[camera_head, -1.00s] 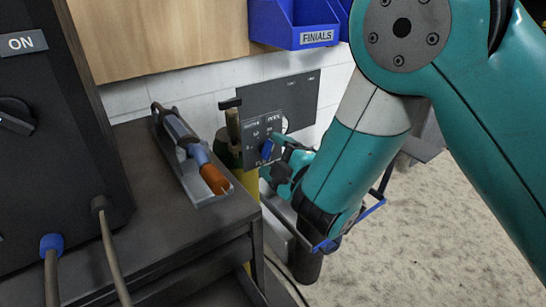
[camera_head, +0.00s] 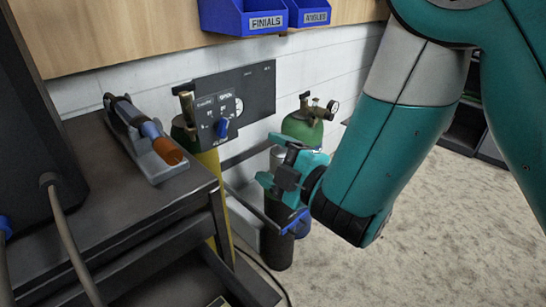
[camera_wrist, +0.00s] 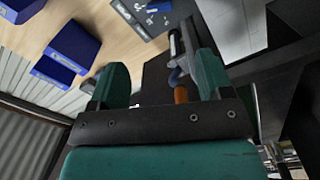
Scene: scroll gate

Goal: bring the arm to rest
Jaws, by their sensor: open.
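My teal arm (camera_head: 405,120) comes down from the upper right in the head view. My gripper (camera_head: 268,165) is at its lower end, in the air in front of the gas cylinders and right of the dark cart. In the wrist view my gripper (camera_wrist: 165,85) shows two teal fingers well apart with nothing held between them. The torch (camera_wrist: 178,75) with the orange end shows beyond the fingers, apart from them.
The torch (camera_head: 150,132) lies in a grey holder on the dark cart (camera_head: 130,215). A dark control panel (camera_head: 255,88) with a blue knob stands by a yellow cylinder. A green cylinder (camera_head: 300,128) stands behind my gripper. Blue bins (camera_head: 245,18) hang above. Floor at right is clear.

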